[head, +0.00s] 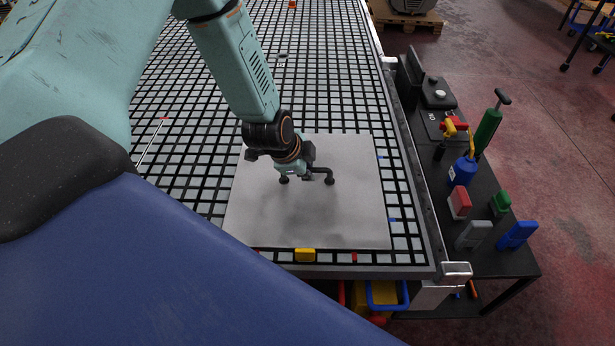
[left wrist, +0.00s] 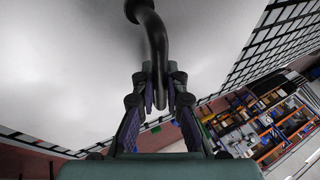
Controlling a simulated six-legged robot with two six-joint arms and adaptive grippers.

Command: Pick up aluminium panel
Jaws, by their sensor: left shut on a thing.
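The aluminium panel (head: 350,220) is a pale grey square sheet at the near end of the grid table (head: 340,75). It looks flat, and I cannot tell whether it touches the grid. A black bar handle (head: 330,174) with two round feet stands on the panel. My left gripper (head: 307,174) is over the panel, shut on the handle. In the left wrist view the curved handle (left wrist: 155,45) passes between the fingers of my left gripper (left wrist: 161,100), with the pale panel (left wrist: 65,70) behind it. My right gripper is not in view.
A yellow block (head: 305,255) and a small red block (head: 354,257) sit at the table's near edge. A black side table (head: 485,262) at the right holds a green pump (head: 488,130), a blue bottle (head: 462,171) and several coloured blocks. The far grid is mostly clear.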

